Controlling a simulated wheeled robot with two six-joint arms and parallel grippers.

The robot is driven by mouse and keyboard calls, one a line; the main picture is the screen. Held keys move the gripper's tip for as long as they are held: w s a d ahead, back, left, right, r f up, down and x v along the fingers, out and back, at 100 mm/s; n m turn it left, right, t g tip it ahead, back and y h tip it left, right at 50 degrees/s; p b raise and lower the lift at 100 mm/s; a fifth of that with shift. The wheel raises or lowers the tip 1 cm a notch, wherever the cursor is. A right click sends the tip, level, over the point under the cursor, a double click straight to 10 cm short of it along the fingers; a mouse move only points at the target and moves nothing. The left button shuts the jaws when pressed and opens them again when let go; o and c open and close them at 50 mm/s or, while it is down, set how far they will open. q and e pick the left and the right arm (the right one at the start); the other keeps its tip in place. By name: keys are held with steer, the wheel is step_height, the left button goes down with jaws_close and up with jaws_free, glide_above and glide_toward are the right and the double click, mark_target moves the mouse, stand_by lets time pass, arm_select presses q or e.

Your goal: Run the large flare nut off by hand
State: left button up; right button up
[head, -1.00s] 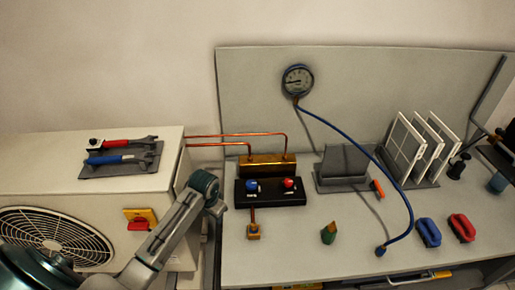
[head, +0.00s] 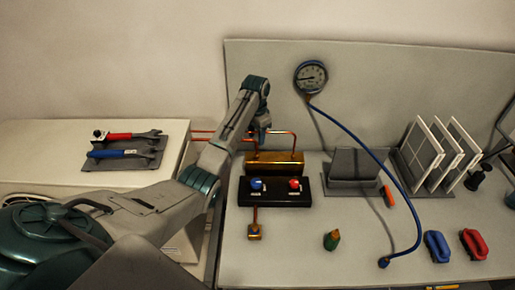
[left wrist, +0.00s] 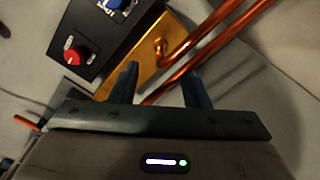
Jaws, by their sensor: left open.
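My left gripper (head: 262,132) is above the back of the brass block (head: 274,163), by the copper pipes (head: 294,142). In the left wrist view its two fingers (left wrist: 161,86) are apart and empty, pointing toward the brass block (left wrist: 142,63) and pipes (left wrist: 213,42). A small brass collar (left wrist: 160,46) shows where a pipe enters the block; I cannot tell whether it is the large flare nut. A brass fitting (head: 254,232) sits at the end of a short copper pipe at the front. My right gripper is not in view.
A black valve base with a blue knob (head: 256,184) and a red knob (head: 294,185) stands before the block. Two wrenches (head: 127,144) lie on a mat at left. A gauge (head: 310,76) with a blue hose (head: 352,130) is at the back. A grey stand (head: 355,168) is to the right.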

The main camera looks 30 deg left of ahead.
mark_target(256, 153)
arm_select(q)
step_height(256, 153, down, 8)
steer(key=shift+f+p, duration=0.1)
steer(key=shift+p, duration=0.95)
steer(key=shift+c, duration=0.2)
jaws_close()
